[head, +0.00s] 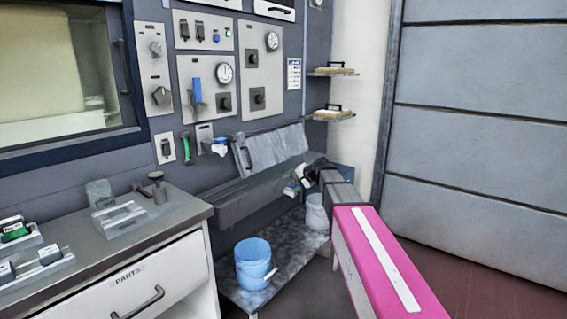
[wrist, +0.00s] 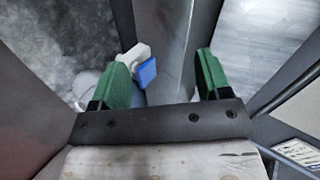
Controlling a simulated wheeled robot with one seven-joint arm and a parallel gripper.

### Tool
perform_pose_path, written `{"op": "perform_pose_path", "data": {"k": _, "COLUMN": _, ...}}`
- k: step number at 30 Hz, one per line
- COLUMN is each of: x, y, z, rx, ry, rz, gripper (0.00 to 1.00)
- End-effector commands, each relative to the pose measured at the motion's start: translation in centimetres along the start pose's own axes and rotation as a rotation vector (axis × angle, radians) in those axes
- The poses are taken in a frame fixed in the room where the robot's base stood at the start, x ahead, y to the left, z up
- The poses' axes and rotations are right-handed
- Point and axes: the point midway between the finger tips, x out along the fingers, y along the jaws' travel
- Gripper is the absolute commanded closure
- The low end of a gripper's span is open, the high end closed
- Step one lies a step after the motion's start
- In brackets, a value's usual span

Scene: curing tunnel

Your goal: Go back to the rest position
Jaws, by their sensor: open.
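My gripper (head: 303,178) is at the end of my outstretched arm, low in front of the trough in the head view. In the wrist view its two green fingers (wrist: 165,68) stand well apart, with nothing held between them. A small white and blue piece (wrist: 144,66) shows beside the left finger, on the inner side. I cannot tell whether it touches the finger. A small pale and blue piece (head: 290,191) also shows by my gripper in the head view. The fingertips are too small and dark there to make out.
The grey trough (head: 236,203) runs along the control panel wall. A blue bucket (head: 253,262) and a pale bucket (head: 317,213) stand below it on a low shelf. The parts bench (head: 165,222) is at left, two small wall shelves (head: 333,116) behind. Floor at right looks clear.

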Motion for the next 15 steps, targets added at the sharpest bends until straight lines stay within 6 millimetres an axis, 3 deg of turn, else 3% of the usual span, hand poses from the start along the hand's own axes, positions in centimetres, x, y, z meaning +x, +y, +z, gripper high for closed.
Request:
{"op": "perform_pose_path", "data": {"k": 1, "x": -0.4, "y": 3.3, "z": 2.3, "rx": -0.028, "ry": -0.015, "rz": 0.063, "gripper": 0.30}}
{"op": "perform_pose_path", "data": {"k": 6, "x": -1.6, "y": 12.8, "z": 7.8, "rx": -0.141, "ry": -0.079, "rz": 0.286, "gripper": 0.30}}
{"op": "perform_pose_path", "data": {"k": 15, "x": -7.2, "y": 27.7, "z": 18.0, "rx": -0.333, "ry": -0.256, "rz": 0.676, "gripper": 0.30}}
